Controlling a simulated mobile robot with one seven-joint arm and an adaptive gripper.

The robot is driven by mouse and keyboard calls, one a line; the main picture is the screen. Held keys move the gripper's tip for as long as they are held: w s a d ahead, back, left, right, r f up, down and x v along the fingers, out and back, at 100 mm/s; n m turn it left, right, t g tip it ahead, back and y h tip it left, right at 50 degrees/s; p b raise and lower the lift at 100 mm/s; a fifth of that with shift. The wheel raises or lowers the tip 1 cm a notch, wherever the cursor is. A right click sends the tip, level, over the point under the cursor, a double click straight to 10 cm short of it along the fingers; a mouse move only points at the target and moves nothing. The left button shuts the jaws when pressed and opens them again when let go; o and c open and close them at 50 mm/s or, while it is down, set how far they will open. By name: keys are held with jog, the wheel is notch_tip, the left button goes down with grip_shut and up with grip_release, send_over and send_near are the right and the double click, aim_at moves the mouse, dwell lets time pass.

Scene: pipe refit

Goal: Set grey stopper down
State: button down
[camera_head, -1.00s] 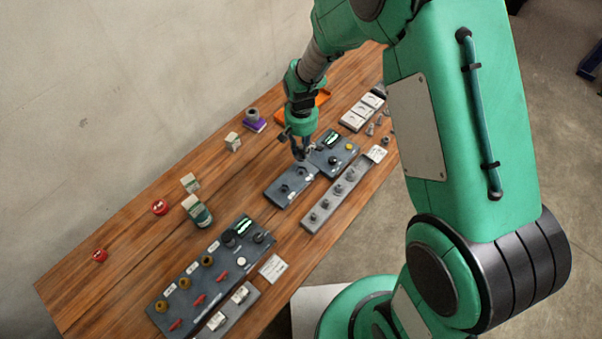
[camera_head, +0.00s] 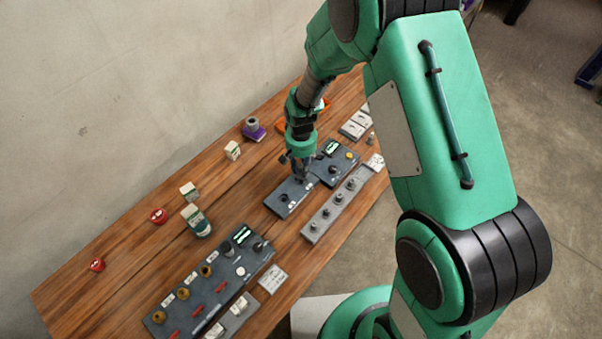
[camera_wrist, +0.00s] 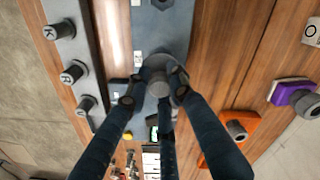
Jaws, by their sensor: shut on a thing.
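My gripper (camera_wrist: 155,88) has its dark fingers closed around a grey stopper (camera_wrist: 158,83), seen nearly end-on in the wrist view. In the head view my gripper (camera_head: 301,179) is low over the far end of a small dark plate (camera_head: 291,205). That plate also shows in the wrist view (camera_wrist: 177,38), beneath and beyond the stopper, with a dark hexagonal fitting near the picture's top. Whether the held stopper touches the plate or a socket cannot be told. The fingers hide its lower end and the spot below.
A grey rail (camera_head: 318,228) with several stoppers, lettered in the wrist view, runs beside the plate. A panel with a display (camera_head: 343,172) adjoins its far end. An orange tray (camera_wrist: 236,148) and a purple-based part (camera_wrist: 293,92) lie right in the wrist view. Bare wood lies between.

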aim_at(301, 173)
jog(key=shift+f, duration=1.85)
jog(key=shift+f+b, duration=0.2)
jog(key=shift+b, duration=0.1)
jog(key=c, duration=1.5)
grip_release()
jog(key=shift+r, duration=0.15)
notch_tip(301, 173, up, 12)
jog(key=shift+r+p, duration=0.1)
jog(key=shift+p, duration=0.65)
